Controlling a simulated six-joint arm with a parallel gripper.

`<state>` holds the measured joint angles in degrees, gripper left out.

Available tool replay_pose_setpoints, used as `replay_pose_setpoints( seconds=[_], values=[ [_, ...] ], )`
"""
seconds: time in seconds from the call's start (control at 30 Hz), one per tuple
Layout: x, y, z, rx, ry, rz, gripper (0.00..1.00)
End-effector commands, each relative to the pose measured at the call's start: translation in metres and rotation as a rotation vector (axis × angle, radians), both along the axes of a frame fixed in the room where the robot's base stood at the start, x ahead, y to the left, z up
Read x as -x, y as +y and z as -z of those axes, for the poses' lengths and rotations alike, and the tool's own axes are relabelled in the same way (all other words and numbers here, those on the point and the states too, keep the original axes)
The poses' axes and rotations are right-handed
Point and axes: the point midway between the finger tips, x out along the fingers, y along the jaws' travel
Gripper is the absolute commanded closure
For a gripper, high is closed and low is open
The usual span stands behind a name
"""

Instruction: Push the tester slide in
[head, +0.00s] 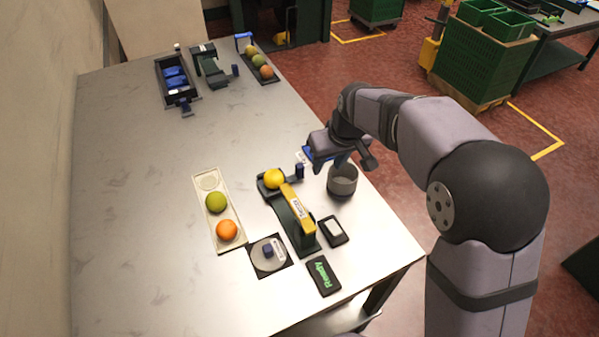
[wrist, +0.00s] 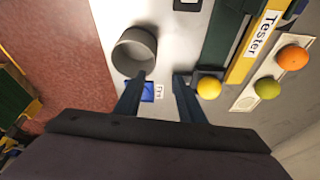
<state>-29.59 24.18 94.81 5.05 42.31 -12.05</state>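The tester (head: 297,204) is a dark green stand with a yellow, labelled top bar; it also shows in the wrist view (wrist: 255,45). Its dark slide (head: 264,188) sticks out at the far end, carrying a yellow fruit (head: 274,179), also visible in the wrist view (wrist: 209,88). The right finger in the wrist view is close to the yellow fruit; contact cannot be told.
A grey cup (head: 342,181) stands close by my gripper. A blue labelled item (wrist: 148,92) lies below, between the fingers. A cream tray (head: 209,205) holds a green and an orange fruit. A round-dial device (head: 265,262) and a "Ready" display (head: 323,275) sit nearer. The table's left is clear.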

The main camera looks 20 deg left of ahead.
Motion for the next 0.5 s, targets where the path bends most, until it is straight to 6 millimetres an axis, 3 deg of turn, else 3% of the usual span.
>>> replay_pose_setpoints(
  seconds=[0.03,0.1,0.2,0.5],
  values=[
    [-0.003,0.020,0.006,-0.008,-0.013,-0.035,0.64],
    [-0.007,0.039,0.006,-0.018,-0.030,-0.070,0.64],
    [-0.009,0.057,0.006,-0.029,-0.043,-0.101,0.64],
    [-0.010,0.066,0.007,-0.033,-0.049,-0.114,0.64]
  ],
)
